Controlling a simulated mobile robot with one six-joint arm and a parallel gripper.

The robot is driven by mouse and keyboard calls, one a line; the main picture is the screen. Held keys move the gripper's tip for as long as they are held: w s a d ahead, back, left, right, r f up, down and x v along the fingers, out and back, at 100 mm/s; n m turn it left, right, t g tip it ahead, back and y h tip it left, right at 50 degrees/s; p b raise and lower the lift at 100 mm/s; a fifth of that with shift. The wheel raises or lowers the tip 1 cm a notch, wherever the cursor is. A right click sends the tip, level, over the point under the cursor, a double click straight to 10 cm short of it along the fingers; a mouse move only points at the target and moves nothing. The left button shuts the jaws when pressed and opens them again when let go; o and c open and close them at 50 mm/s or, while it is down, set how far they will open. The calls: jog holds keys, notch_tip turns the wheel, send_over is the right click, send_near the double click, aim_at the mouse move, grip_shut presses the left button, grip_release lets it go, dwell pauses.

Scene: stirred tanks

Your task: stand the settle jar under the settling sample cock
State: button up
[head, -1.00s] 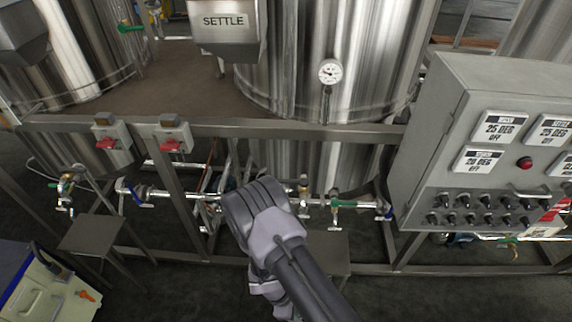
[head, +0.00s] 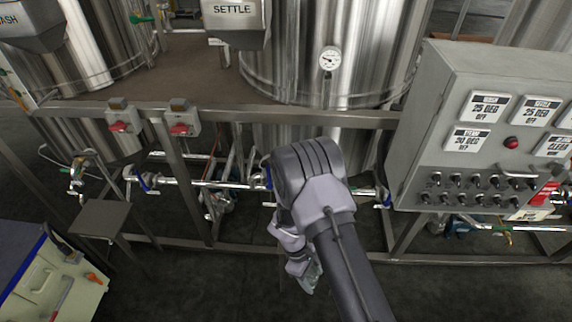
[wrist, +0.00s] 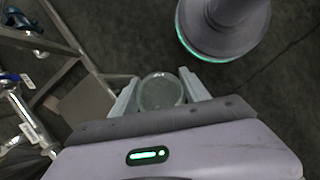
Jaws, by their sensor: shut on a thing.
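The settle jar, a clear glass jar (wrist: 160,93), is between the two fingers of my gripper (wrist: 161,95) in the wrist view. My gripper (head: 303,272) is shut on it, low in front of the pipe rail in the head view, over the dark floor. The settle tank (head: 300,65) stands behind, with a SETTLE sign (head: 232,10). The cock and small stand beneath this tank are hidden by my arm in the head view. In the wrist view a grey stand plate (wrist: 84,104) lies left of the jar, beside a pipe with fittings (wrist: 28,118); I cannot tell which cock it is.
A grey control cabinet (head: 480,130) stands at right. A steel frame rail (head: 230,113) crosses in front of the tanks. Another small stand (head: 98,218) and a cock (head: 78,172) are at left. Floor in front is clear.

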jog(key=w+d+r+m+g+y, duration=0.1)
jog(key=r+m, duration=0.5)
jog(key=r, duration=0.7)
jog(key=w+d+r+m+g+y, duration=0.1)
jog(key=d+r+m, duration=0.3)
jog(key=r, duration=0.8)
jog(key=shift+w+d+r+m+y, duration=0.4)
jog(key=shift+w+m+y, duration=0.2)
jog(key=shift+m+y, duration=0.4)
jog(key=shift+f, duration=0.15)
